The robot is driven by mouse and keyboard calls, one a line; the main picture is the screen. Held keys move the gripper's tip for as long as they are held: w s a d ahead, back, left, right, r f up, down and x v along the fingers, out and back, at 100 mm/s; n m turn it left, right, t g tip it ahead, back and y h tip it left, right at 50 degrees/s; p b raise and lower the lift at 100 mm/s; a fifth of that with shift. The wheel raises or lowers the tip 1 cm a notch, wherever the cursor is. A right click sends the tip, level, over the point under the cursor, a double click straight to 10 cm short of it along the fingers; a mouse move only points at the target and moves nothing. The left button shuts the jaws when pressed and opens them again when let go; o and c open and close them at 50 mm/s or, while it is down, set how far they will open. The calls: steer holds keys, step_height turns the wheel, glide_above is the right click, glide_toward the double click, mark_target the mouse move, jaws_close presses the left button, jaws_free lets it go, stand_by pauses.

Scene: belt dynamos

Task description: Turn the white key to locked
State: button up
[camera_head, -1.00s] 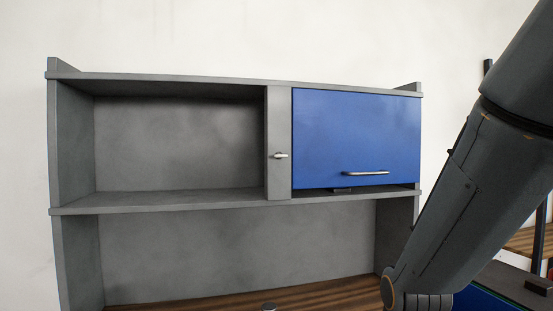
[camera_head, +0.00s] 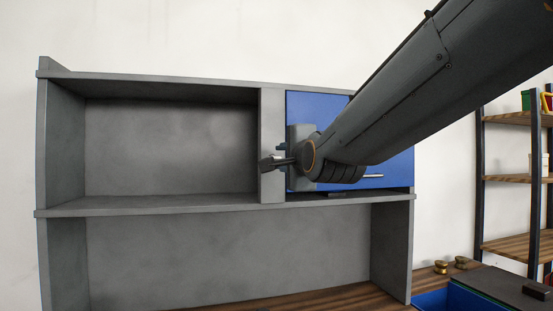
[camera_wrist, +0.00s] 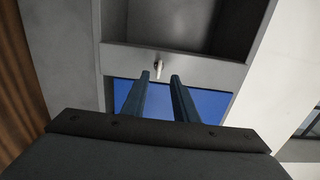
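The white key (camera_wrist: 158,64) sits on the grey upright panel (camera_head: 272,106) between the open shelf and the blue door (camera_head: 392,163). In the wrist view it is a small pale lever, lying lengthwise towards the blue door. My gripper (camera_wrist: 160,76) is open, its two fingers apart with nothing between them. The key shows just beyond the fingertips, roughly in line with the gap. In the head view my gripper (camera_head: 268,164) is in front of the panel at key height and hides most of the key. I cannot tell whether the fingers touch it.
The open grey shelf (camera_head: 170,145) to the left is empty. The door's handle (camera_head: 373,177) is close to my arm, partly hidden. A wooden worktop (camera_head: 330,300) lies below. A rack (camera_head: 515,180) stands at the right.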

mark_target(276, 158)
steer(key=shift+p+x, duration=0.85)
steer(key=shift+x, duration=2.15)
steer(key=shift+f, duration=0.15)
jaws_close()
